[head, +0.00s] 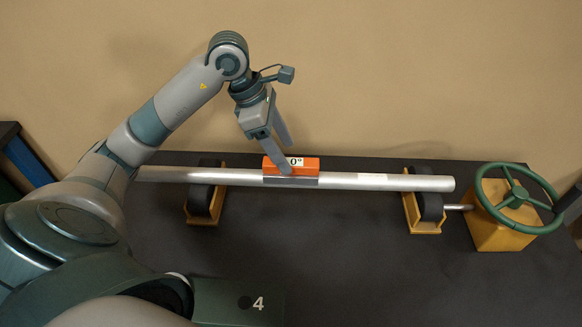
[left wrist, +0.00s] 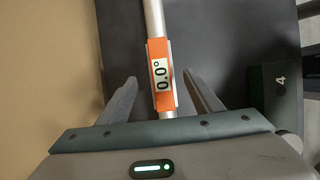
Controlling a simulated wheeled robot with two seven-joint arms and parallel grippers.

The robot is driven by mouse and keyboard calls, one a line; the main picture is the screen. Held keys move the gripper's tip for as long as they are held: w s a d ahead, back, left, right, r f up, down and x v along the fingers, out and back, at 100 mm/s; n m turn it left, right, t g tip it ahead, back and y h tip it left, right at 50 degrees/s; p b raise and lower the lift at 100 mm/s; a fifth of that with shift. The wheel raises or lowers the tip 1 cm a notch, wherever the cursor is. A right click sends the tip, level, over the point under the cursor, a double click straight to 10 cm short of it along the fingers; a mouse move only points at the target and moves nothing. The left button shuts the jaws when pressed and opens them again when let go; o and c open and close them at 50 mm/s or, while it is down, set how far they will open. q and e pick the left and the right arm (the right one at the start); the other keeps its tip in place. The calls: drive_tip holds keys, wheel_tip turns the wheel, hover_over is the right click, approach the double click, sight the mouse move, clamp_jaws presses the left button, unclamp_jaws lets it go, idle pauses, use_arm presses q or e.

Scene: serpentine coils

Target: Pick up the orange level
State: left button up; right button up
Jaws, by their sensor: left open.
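The orange level (head: 308,166) sits on top of a silver pipe (head: 380,182), near the pipe's middle. In the left wrist view the level (left wrist: 153,60) shows a display reading 0.0° and lies along the pipe (left wrist: 154,18). My left gripper (head: 287,158) is open just above and beside the level, one finger overlapping it in the head view. In the left wrist view the fingers (left wrist: 163,88) stand apart on either side of the pipe, short of the level's middle, with nothing held.
The pipe lies on two yellow roller stands, a left one (head: 205,203) and a right one (head: 425,213). A yellow box (head: 497,225) with a green handwheel (head: 518,198) stands at the right. A dark green block marked 4 (head: 240,300) is at the front.

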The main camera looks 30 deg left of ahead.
sight(290, 162)
use_arm(q)
drive_tip(key=shift+d+f+p, duration=0.25)
drive_tip(key=shift+f+p, duration=0.25)
drive_tip(key=p+x, duration=0.1)
drive_tip(key=x, duration=0.2)
drive_tip(key=shift+f, duration=0.35)
drive_tip(key=c, duration=1.3)
drive_tip(key=shift+c, duration=0.2)
drive_tip(key=shift+w+r, duration=0.1)
drive_tip(key=shift+r, duration=0.05)
